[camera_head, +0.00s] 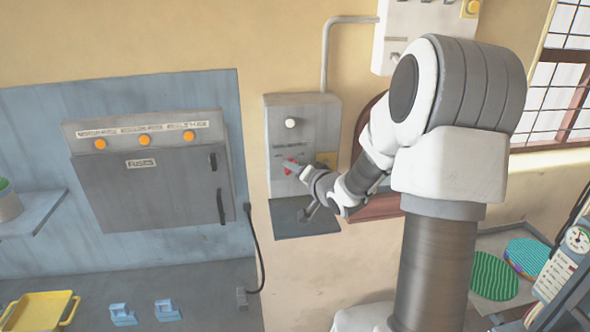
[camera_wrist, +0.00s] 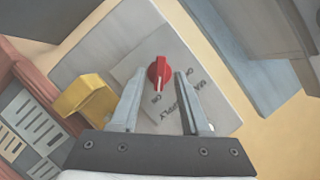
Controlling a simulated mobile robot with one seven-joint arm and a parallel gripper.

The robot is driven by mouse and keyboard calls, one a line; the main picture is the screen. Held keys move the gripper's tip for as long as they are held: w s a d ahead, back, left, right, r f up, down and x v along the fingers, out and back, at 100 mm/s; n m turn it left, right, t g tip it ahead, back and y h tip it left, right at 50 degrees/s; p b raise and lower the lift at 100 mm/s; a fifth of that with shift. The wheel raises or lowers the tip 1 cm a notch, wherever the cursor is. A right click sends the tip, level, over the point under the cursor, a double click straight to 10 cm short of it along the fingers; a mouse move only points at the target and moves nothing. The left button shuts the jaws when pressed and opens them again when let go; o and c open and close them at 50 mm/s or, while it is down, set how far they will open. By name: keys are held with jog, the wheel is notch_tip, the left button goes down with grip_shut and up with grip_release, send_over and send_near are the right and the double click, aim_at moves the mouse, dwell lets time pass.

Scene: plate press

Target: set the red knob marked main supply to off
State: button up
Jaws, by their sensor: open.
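The red knob (camera_wrist: 159,73) sits on a pale plate lettered "MAIN SUPPLY" (camera_wrist: 186,98) in the wrist view. Its white pointer line points down in the picture, toward the word ON. Another word, at the right of the plate, is partly hidden by a finger. My gripper (camera_wrist: 160,72) is open, with one finger on each side of the knob in the picture. Whether the fingertips reach around it or stop short, I cannot tell. In the head view the knob (camera_head: 288,169) shows red on the grey wall box (camera_head: 325,123), with my gripper close in front.
A yellow block (camera_wrist: 88,97) stands out left of the plate in the wrist view.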

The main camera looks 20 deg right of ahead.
jog(key=shift+w+f, duration=0.1)
jog(key=shift+w, duration=0.25)
jog(key=shift+c, duration=0.3)
grip_shut()
